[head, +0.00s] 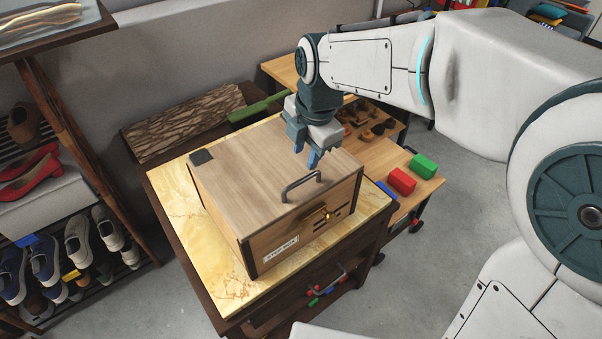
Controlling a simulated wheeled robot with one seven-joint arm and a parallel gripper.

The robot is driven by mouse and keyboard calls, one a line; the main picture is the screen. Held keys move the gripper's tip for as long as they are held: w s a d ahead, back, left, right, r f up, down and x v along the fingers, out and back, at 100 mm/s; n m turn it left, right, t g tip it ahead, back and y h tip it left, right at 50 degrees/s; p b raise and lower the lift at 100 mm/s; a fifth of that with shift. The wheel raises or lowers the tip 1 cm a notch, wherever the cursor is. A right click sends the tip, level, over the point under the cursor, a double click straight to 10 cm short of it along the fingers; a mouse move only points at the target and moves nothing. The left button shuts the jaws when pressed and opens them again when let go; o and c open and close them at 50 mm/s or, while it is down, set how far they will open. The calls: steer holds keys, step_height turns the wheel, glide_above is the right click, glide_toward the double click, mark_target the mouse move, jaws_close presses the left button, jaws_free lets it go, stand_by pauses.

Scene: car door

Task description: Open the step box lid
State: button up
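The step box (290,237) is a wooden box with a paper label on its front. It sits on a yellow marble-topped cabinet (171,189). Its lid (245,177) is flat and shut, with a grey bar handle (301,186) near the front edge and a dark square at the back left corner. A small brass-coloured piece (326,215) is on the front face below the handle. My gripper (306,155) is above the lid, behind the handle and apart from it. Its two blue-tipped fingers point down with a gap between them and hold nothing visible.
A shoe rack (70,205) stands at the left. A low wooden table (423,187) with a red block (402,180) and a green block (424,166) is at the right. A bark-textured slab (185,124) lies behind. Open floor shows at the front right.

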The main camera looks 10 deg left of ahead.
mark_target(300, 181)
steer(key=f, duration=0.3)
steer(key=a+f, duration=0.1)
steer(key=f, duration=0.2)
steer(key=w+f, duration=0.1)
steer(key=f, duration=0.2)
steer(key=shift+a, duration=0.2)
steer(key=shift+r, duration=0.1)
jaws_close()
